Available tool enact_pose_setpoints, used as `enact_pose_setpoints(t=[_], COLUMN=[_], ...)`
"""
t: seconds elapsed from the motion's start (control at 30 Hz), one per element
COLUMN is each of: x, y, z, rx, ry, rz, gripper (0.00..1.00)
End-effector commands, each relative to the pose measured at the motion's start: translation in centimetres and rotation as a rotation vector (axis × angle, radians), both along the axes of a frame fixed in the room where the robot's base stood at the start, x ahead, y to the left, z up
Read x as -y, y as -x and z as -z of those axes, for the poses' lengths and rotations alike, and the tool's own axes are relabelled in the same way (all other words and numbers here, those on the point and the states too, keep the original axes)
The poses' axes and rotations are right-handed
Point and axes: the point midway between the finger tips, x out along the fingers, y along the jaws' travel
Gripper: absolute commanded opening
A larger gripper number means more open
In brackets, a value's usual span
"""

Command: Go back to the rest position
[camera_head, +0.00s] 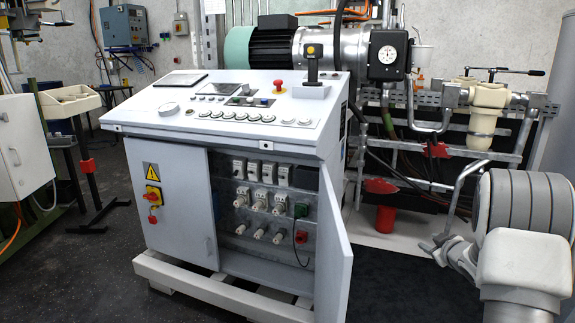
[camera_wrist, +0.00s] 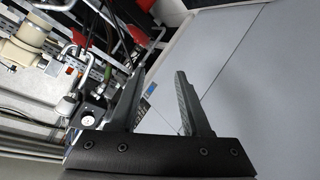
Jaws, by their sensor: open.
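My gripper (camera_wrist: 160,76) is open in the wrist view, with its two dark fingers apart and nothing between them. In the head view my arm is at the lower right, in front of the pipework and to the right of the control cabinet (camera_head: 180,220). The fingers are too small there to make out clearly. In the wrist view, smooth grey panels (camera_wrist: 250,70) fill the right side beyond the fingers. I cannot tell how far they are from the fingertips.
The cabinet's right door (camera_head: 333,250) stands open toward my arm, showing switches and plugs inside. Pipes and a cream filter housing (camera_head: 487,118) are behind the arm.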

Motion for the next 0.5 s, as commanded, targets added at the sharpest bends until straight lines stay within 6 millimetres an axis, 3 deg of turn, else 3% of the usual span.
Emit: enact_pose_setpoints(t=[0.03, 0.2, 0.37, 0.5], x=[-0.7, -2.6, -5.2, -8.0], y=[0.3, 2.6, 6.0, 9.9], z=[-2.3, -7.9, -12.0, -14.6], rx=[0.000, -0.029, -0.072, -0.120], ry=[0.002, -0.018, -0.060, -0.112], rz=[0.032, 0.154, 0.248, 0.315], gripper=[0.47, 0.47, 0.47, 0.47])
